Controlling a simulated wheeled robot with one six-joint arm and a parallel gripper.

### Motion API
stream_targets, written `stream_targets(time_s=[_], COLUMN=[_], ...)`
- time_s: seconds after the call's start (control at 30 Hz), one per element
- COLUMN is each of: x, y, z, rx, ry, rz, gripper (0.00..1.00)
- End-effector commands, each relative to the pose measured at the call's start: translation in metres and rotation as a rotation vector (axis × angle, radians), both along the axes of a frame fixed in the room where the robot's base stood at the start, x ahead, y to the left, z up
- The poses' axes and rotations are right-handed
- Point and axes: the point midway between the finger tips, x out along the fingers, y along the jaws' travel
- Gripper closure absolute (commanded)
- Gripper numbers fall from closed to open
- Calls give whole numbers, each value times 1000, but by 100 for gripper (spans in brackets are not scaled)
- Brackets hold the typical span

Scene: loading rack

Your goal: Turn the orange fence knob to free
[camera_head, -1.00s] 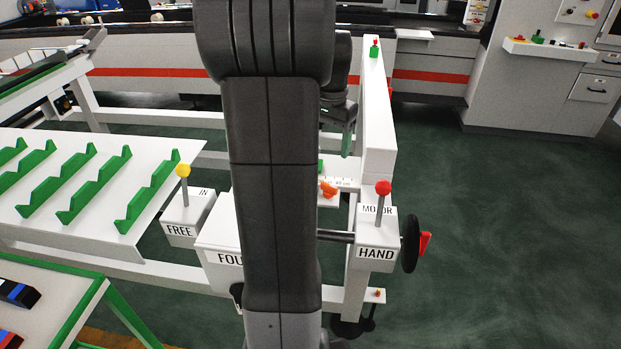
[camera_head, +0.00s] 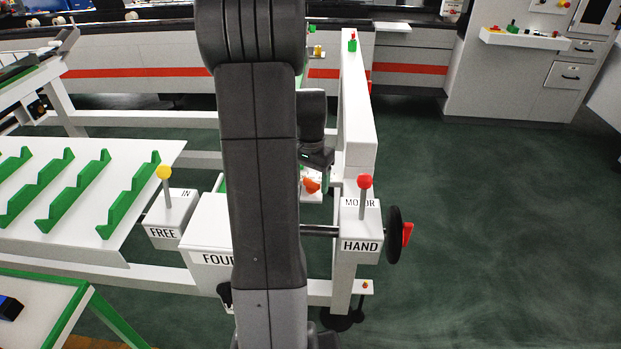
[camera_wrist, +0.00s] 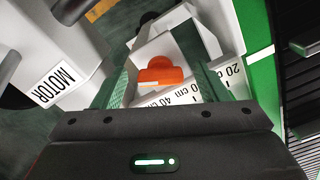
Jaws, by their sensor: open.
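The orange fence knob (camera_head: 311,185) sits on a white part with a cm scale, just below my gripper (camera_head: 314,171). In the wrist view the knob (camera_wrist: 161,73) is a rounded orange bar lying crosswise, close to the 40 cm mark. My gripper (camera_wrist: 168,76) is open, with its green-padded fingers on either side of the knob and its palm along the bottom of the picture. I cannot tell whether a finger touches the knob. My arm hides part of the surroundings in the head view.
The MOTOR/HAND box (camera_head: 360,228) with a red-topped lever (camera_head: 365,182) and a black handwheel (camera_head: 394,235) stands right of the knob. A FREE/IN box (camera_head: 172,219) with a yellow-topped lever stands left. A tall white rail (camera_head: 358,110) rises behind. Open green floor lies to the right.

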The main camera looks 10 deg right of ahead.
Motion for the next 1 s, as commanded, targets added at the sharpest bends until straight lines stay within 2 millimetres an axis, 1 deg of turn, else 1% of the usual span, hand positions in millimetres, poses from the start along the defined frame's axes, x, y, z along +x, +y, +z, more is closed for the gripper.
stream_targets(time_s=[0.07, 0.17, 0.2, 0.3, 0.43, 0.53, 0.8, 1.0], x=[0, 0, 0, 0, 0, 0, -1, -1], y=[0, 0, 0, 0, 0, 0, -1, -2], z=[0, 0, 0, 0, 0, 0, 0, 0], rx=[0, 0, 0, 0, 0, 0, 0, 0], ry=[0, 0, 0, 0, 0, 0, 1, 1], rz=[0, 0, 0, 0, 7, 50, 301, 437], gripper=[33, 50, 58, 77, 77, 77, 77, 77])
